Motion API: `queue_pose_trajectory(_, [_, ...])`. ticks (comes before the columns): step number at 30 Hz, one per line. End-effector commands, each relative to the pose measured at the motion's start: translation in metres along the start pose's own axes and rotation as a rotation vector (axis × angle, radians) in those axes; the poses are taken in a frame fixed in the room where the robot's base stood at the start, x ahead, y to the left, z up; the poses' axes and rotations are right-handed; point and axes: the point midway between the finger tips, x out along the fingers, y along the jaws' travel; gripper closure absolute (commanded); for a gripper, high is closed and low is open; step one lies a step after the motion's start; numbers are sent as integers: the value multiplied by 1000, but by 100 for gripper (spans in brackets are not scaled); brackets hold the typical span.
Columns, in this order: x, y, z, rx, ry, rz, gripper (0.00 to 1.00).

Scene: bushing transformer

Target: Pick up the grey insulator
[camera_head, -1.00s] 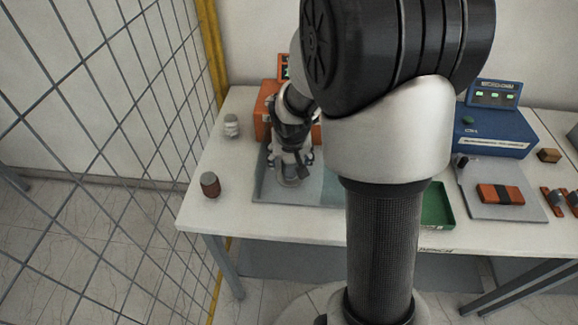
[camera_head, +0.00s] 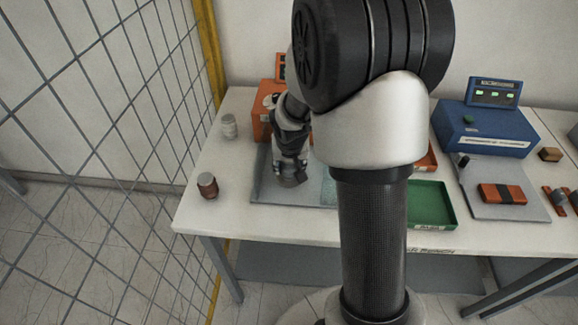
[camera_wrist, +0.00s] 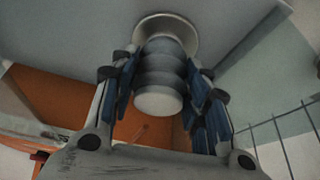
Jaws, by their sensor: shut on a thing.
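The grey insulator (camera_wrist: 160,84) is a pale, ribbed cylinder with a wide flared disc at one end. In the wrist view it sits between the blue-padded fingers of my gripper (camera_wrist: 163,66), which is shut on it. In the head view my gripper (camera_head: 291,168) is over the grey plate at the left of the table. The insulator is hard to make out there, and I cannot tell whether it touches the plate.
A light grey ribbed piece (camera_head: 229,126) and a brown one (camera_head: 208,186) stand on the table's left side. A green tray (camera_head: 432,206) and a blue device (camera_head: 487,128) are to the right. An orange device (camera_head: 263,112) is behind my gripper. A wire fence (camera_head: 110,150) runs along the left.

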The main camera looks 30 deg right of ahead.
Motion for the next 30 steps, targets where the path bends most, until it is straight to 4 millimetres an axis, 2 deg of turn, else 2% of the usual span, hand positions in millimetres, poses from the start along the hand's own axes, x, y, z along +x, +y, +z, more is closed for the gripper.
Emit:
queue_pose_trajectory(2, [0,0,0,0,0,0,68])
queue_pose_trajectory(13, [0,0,0,0,1,0,92])
queue_pose_trajectory(23, [-8,0,-4,0,2,0,93])
queue_pose_trajectory(26, [-19,0,-9,0,4,0,93])
queue_pose_trajectory(30, [-46,0,-21,1,7,-1,93])
